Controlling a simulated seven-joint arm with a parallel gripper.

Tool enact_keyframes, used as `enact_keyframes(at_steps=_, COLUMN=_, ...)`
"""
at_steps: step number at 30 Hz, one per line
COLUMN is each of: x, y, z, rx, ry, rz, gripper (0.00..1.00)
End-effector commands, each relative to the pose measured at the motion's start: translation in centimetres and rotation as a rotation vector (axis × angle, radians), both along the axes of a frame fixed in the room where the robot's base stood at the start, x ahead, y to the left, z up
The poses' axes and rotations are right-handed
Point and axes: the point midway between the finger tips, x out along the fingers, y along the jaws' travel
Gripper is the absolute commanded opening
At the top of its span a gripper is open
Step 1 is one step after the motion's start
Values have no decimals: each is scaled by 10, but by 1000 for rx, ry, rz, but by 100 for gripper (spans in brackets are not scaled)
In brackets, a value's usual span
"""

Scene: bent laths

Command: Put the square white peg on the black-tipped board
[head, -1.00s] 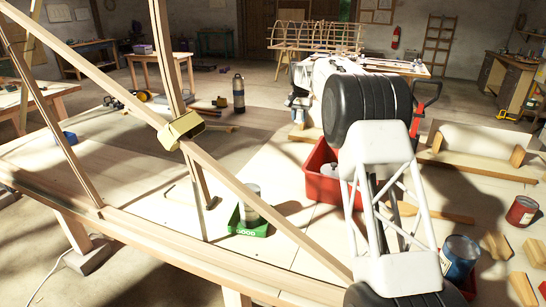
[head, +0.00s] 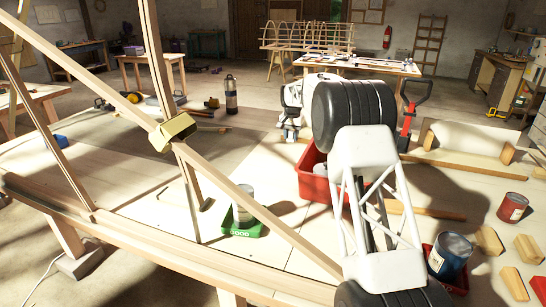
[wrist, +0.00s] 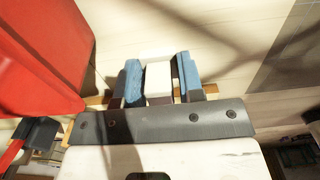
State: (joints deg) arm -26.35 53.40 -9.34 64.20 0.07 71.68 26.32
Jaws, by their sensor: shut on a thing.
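The square white peg (wrist: 158,78) is between the blue-padded fingers of my gripper (wrist: 159,82) in the wrist view, and the gripper is shut on it. Pale boards lie beneath it. In the head view my gripper (head: 289,132) is small, beyond my arm and just behind the red crate (head: 312,178); the peg cannot be made out there. The red crate's wall also fills the upper left of the wrist view (wrist: 40,50). I cannot tell which board has the black tip.
A long slanting lath with a brass-coloured block (head: 173,132) crosses the left of the head view. A green tray (head: 243,225) holding a can stands on the bench. A red can (head: 512,207), a blue can (head: 450,256) and wood blocks lie at the right. A grey mat area lies at the left.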

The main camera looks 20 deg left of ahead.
Motion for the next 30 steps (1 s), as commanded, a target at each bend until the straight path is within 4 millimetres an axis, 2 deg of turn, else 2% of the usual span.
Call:
enact_keyframes(at_steps=15, x=0, y=0, z=-58, rx=0, ry=1, rz=0, gripper=13)
enact_keyframes(at_steps=30, x=0, y=0, z=-67, rx=-1, ry=2, rz=0, gripper=13)
